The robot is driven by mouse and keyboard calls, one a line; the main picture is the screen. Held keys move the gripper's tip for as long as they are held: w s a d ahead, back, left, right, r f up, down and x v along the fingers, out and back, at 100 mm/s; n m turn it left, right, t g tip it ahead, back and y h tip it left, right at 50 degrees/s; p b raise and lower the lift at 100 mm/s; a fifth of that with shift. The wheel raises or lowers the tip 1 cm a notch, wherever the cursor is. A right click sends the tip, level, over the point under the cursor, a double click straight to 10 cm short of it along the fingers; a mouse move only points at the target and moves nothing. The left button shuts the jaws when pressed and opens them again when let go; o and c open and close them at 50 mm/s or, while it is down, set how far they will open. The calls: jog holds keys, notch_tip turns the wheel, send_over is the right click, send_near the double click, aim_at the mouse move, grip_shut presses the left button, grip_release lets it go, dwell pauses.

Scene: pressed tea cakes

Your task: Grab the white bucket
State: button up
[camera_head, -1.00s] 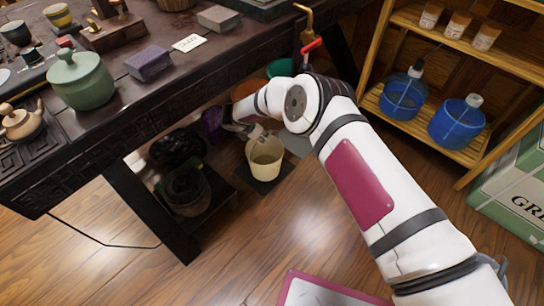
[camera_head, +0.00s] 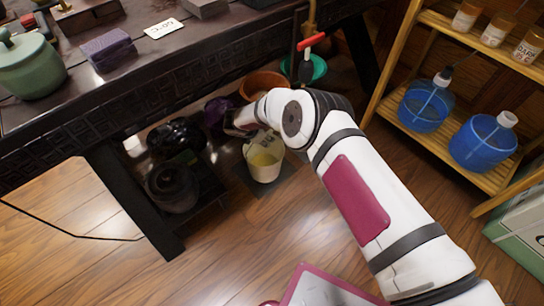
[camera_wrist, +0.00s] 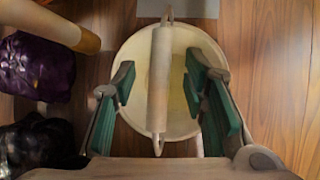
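The white bucket (camera_head: 264,166) stands upright on the floor under the dark table's edge, its pale yellowish inside showing. In the wrist view the bucket (camera_wrist: 137,48) fills the middle, with its handle bar (camera_wrist: 160,80) running up and down across the opening. My gripper (camera_wrist: 158,90) is open over the bucket. One green-padded finger is on each side of the handle, with a gap on both sides. In the head view my gripper (camera_head: 243,121) is small and partly hidden by my arm at the bucket's upper left. Whether the fingers reach below the rim is unclear.
A purple bag (camera_wrist: 38,66) and a black bag (camera_wrist: 40,140) lie left of the bucket. An orange-brown pot (camera_head: 262,82) and a green bucket (camera_head: 318,68) stand behind it. The dark table (camera_head: 130,120) overhangs from the left. Open wooden floor lies in front.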

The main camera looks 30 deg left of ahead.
jog(key=shift+w+f, duration=0.1)
jog(key=shift+f, duration=0.1)
grip_shut()
jog(key=shift+w+r, duration=0.2)
jog(key=shift+a+r, duration=0.1)
jog(key=shift+r, duration=0.1)
